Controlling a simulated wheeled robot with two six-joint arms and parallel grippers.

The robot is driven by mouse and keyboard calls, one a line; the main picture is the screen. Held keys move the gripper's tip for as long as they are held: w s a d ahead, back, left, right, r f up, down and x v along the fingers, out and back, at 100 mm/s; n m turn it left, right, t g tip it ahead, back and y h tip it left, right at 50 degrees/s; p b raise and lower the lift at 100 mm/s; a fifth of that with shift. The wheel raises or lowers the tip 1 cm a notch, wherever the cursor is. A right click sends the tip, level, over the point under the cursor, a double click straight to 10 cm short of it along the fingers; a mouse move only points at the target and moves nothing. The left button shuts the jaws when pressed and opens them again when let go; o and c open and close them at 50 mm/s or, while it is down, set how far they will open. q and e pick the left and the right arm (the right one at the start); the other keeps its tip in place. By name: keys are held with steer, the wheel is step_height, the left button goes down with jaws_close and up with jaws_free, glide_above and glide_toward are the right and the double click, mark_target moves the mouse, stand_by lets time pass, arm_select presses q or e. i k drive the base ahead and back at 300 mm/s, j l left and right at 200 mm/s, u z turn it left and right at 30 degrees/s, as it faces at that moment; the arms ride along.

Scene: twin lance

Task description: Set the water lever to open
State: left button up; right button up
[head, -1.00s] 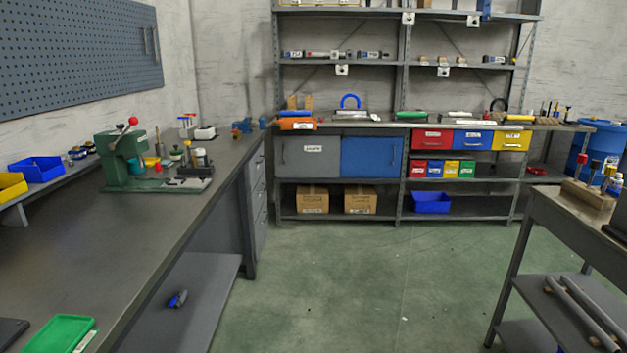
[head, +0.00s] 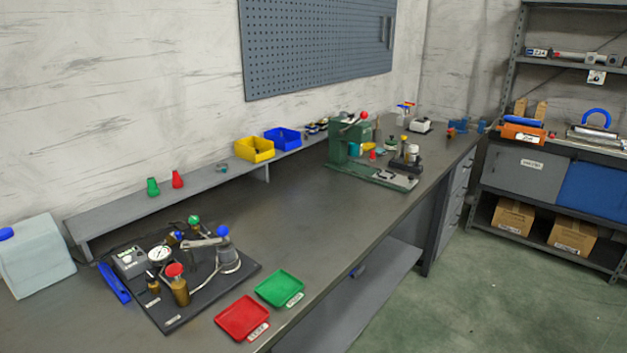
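No lever labelled as a water lever can be made out. A dark board (head: 206,306) on the near left of the bench carries a small rig with a round gauge (head: 159,254), a grey box, brass parts, a red knob (head: 174,270), a green knob (head: 194,221) and a grey arm with a blue ball (head: 222,231). A green press-like machine (head: 349,139) with a red ball lever (head: 363,115) stands further along the bench. Labels are too small to read. Neither of my grippers is in view.
A red tray (head: 243,319) and a green tray (head: 280,287) lie beside the board near the bench's front edge. Yellow (head: 254,149) and blue (head: 283,138) bins sit on the raised shelf. The middle of the bench (head: 300,220) is clear. Green floor (head: 450,310) is free at right.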

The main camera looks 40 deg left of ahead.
mark_target(178, 235)
steer(key=u, duration=1.9)
